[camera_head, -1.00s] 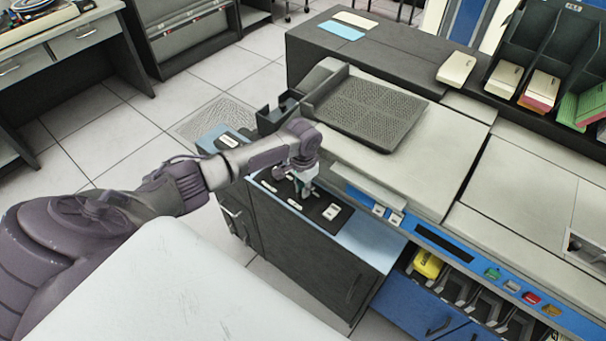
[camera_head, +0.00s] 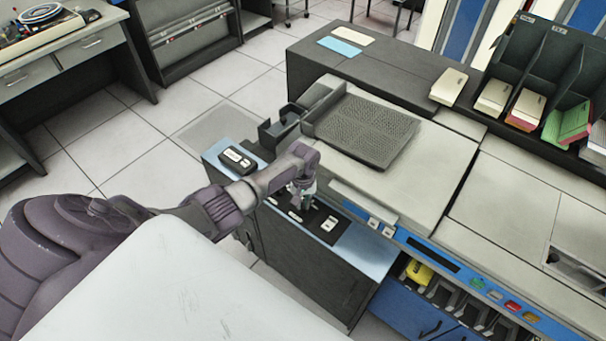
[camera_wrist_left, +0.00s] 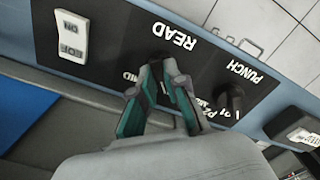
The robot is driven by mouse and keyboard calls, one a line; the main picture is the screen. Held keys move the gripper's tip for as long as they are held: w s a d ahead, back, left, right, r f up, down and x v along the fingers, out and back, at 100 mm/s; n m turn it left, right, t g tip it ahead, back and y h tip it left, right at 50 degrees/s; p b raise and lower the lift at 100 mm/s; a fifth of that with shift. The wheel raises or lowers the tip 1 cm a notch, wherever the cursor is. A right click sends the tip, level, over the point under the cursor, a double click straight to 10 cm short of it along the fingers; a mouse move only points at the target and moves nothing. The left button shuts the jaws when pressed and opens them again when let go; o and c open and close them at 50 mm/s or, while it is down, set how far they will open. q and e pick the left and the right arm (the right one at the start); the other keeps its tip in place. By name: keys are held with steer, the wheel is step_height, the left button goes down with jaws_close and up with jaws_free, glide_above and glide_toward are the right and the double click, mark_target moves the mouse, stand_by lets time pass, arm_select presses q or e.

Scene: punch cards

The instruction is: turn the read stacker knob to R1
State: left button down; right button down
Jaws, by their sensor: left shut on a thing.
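The black control panel (camera_wrist_left: 118,40) carries a READ label, a PUNCH label and a white EOF switch (camera_wrist_left: 73,36). It also shows in the head view (camera_head: 315,212). My left gripper (camera_wrist_left: 163,70) points down at the panel below the READ label, its fingertips close together on the read stacker knob (camera_wrist_left: 158,57). The fingers hide most of this knob, and its pointer position cannot be read. In the head view my left gripper (camera_head: 306,203) stands over the panel. The dark punch knob (camera_wrist_left: 232,98) is beside the fingers, apart from them. My right gripper is not in view.
A perforated grey tray (camera_head: 365,130) and the machine's pale top (camera_head: 430,165) rise just behind the panel. A dark switch box (camera_head: 238,160) sits left of it. A row of coloured buttons (camera_head: 495,297) is at the right.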

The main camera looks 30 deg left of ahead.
mark_target(303, 204)
arm_select(q)
steer(key=shift+w+n, duration=0.1)
steer(key=shift+n, duration=0.4)
steer(key=c, duration=1.2)
jaws_free()
step_height(303, 204, up, 12)
